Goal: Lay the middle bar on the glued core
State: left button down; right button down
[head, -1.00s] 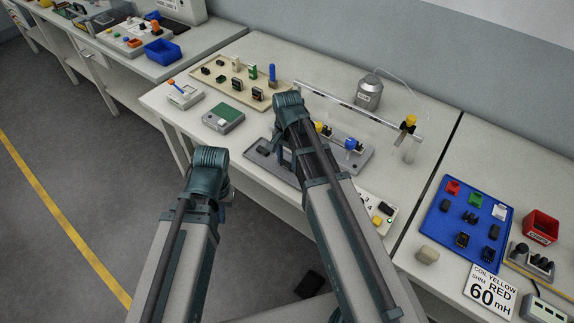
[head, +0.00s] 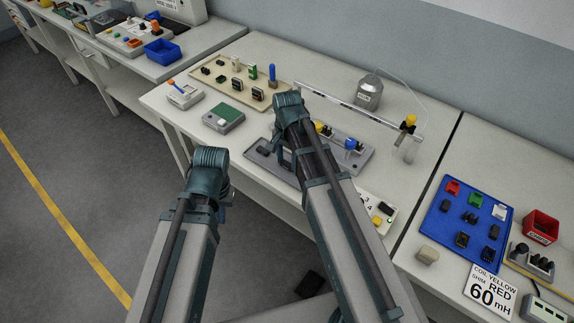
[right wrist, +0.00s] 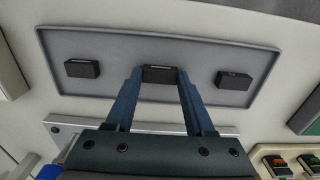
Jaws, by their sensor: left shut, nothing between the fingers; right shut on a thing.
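Three small dark bars lie in a row over a grey tray (right wrist: 205,50) in the right wrist view: the middle bar (right wrist: 160,74), one to the left (right wrist: 82,69) and one to the right (right wrist: 233,80). My right gripper (right wrist: 159,78) is shut on the middle bar; whether the bar touches the tray is unclear. In the head view my right arm hides most of that spot, with part of this gripper (head: 287,155) showing beside it. My left gripper (head: 225,213) is shut and empty, mostly hidden behind its arm, off the table's front edge. I cannot make out the glued core.
A fixture with a yellow knob (head: 320,127) and blue knob (head: 350,143) stands just behind the grey tray. A green-topped box (head: 223,117) and beige parts tray (head: 215,82) lie to the left.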

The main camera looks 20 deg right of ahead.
aim_at(288, 164)
jog(key=shift+r, duration=0.15)
jog(key=shift+r+p, duration=2.4)
jog(key=shift+p, duration=0.15)
